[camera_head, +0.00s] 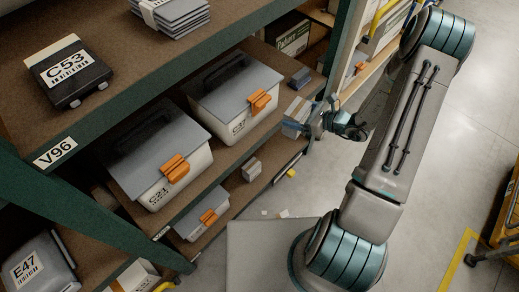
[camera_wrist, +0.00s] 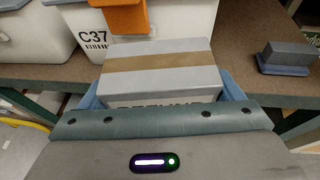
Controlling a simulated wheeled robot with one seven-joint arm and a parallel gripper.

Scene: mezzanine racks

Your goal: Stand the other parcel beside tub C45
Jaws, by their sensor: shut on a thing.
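My gripper (camera_head: 308,122) is shut on a grey parcel (camera_head: 295,113) with a brown tape band. In the wrist view the parcel (camera_wrist: 160,68) sits between the blue fingers, in front of the tub marked C37 (camera_wrist: 122,45). In the head view it is held near the shelf's front edge, to the right of tub C37 (camera_head: 234,98). I cannot read a C45 label. A lower tub (camera_head: 202,218) has a label too small to tell.
A small grey-blue block (camera_head: 300,78) lies right of C37, also in the wrist view (camera_wrist: 288,56). A green upright (camera_head: 336,58) is close to my gripper. Case C53 (camera_head: 67,72) is above.

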